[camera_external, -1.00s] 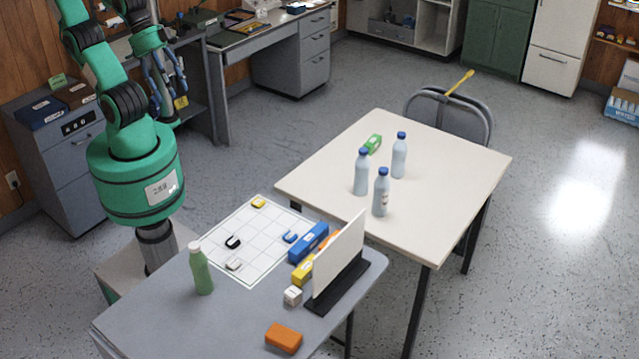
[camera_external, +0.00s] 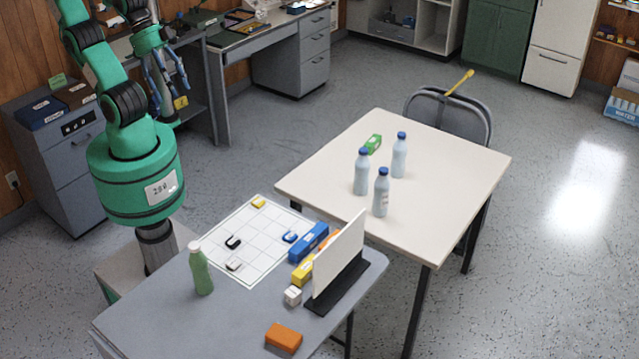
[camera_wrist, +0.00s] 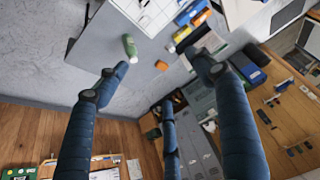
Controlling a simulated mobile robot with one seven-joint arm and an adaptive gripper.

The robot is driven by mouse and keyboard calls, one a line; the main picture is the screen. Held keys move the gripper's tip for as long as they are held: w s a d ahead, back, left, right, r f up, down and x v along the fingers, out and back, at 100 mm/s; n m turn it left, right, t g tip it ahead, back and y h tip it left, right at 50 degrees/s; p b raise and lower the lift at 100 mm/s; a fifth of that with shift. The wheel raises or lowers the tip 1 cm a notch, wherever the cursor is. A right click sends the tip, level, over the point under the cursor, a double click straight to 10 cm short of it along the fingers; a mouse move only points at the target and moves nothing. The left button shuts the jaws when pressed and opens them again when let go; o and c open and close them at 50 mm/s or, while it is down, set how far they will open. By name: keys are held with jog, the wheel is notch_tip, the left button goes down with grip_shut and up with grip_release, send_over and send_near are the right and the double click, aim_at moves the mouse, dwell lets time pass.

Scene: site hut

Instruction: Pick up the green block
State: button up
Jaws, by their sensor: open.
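The green block (camera_external: 373,143) lies on the cream table (camera_external: 455,195), near its far left edge, just behind several blue-capped bottles. I cannot make it out in the wrist view. My gripper (camera_external: 168,80) hangs at the upper left, beside the grey desk and well away from the cream table. Its blue fingers are spread, and they also show apart in the wrist view (camera_wrist: 160,75) with nothing between them.
Blue-capped bottles (camera_external: 361,172) stand close in front of the block. The nearer grey table (camera_external: 150,305) holds a green bottle (camera_external: 200,270), an orange block (camera_external: 284,338) and an upright white panel (camera_external: 339,255). A chair (camera_external: 450,112) stands behind the cream table.

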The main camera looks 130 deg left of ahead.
jog(key=w+a+r+n+g+y, duration=0.1)
jog(key=w+a+r+n, duration=0.15)
jog(key=w+a, duration=0.55)
jog(key=w+a+r+n+g, duration=0.1)
jog(key=w+a+r+n, duration=0.15)
jog(key=w+a, duration=0.6)
jog(key=w+a+f+n+g+p, duration=0.1)
jog(key=w+a+f+n, duration=0.25)
jog(key=w+a, duration=0.55)
jog(key=w+a+f+n, duration=0.2)
jog(key=w+a+f, duration=0.3)
jog(key=a, duration=0.5)
jog(key=w+a+f+n+g, duration=0.1)
jog(key=a+f, duration=0.4)
jog(key=a, duration=0.3)
jog(key=w+a+f+n+p, duration=0.15)
jog(key=a+f, duration=0.25)
jog(key=a, duration=0.4)
jog(key=a+f+n+g+b, duration=0.1)
jog(key=a+f, duration=0.4)
jog(key=a, duration=0.3)
jog(key=s+a+f+n, duration=0.2)
jog(key=s+a+f, duration=0.3)
jog(key=a+f, duration=0.5)
jog(key=s+a+f+n+h+p, duration=0.1)
jog(key=s+a+f+n, duration=0.2)
jog(key=a+f, duration=0.7)
jog(key=shift+s+a+f+g, duration=0.3)
jog(key=shift+s+f, duration=0.6)
jog(key=shift+s, duration=0.25)
